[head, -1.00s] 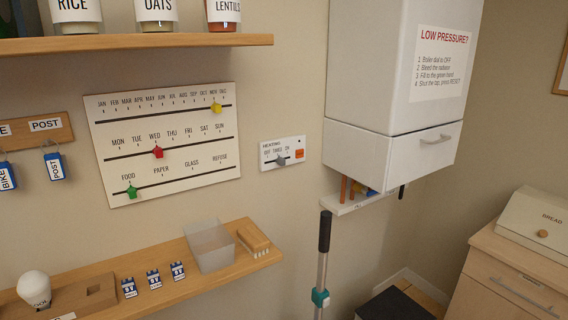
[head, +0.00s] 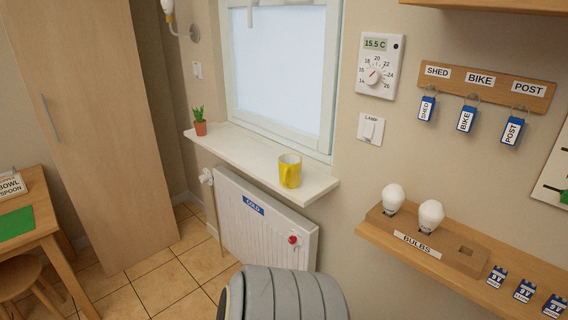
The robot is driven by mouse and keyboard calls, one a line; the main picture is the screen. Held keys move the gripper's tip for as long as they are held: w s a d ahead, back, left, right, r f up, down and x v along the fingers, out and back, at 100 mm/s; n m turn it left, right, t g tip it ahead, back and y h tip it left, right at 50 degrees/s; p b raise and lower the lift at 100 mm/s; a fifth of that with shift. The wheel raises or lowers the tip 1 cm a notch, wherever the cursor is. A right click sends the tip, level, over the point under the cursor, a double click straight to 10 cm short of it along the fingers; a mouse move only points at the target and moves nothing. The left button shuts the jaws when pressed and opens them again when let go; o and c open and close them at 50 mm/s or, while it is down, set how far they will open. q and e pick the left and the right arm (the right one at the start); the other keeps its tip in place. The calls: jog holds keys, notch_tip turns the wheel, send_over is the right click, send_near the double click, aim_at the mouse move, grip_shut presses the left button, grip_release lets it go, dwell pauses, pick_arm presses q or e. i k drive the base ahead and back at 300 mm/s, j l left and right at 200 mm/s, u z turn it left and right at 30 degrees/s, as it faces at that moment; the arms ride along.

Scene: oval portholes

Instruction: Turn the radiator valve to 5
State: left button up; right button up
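The white radiator (head: 262,232) hangs under the window sill in the head view and carries a blue label reading COLD. A white valve (head: 206,177) sits at its upper left end, with a pipe running down from it. The valve is small here and I cannot read its numbers or setting. A red knob (head: 292,239) is on the radiator's front near its right end.
A yellow mug (head: 290,170) and a potted plant (head: 200,121) stand on the sill (head: 250,155). Tiled floor (head: 170,280) is open between the wardrobe (head: 90,120) and radiator.

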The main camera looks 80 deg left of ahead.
aim_at(204, 178)
jog(key=u, duration=3.3)
jog(key=i+j+u, duration=0.15)
jog(key=i+j, duration=1.25)
jog(key=i, duration=0.05)
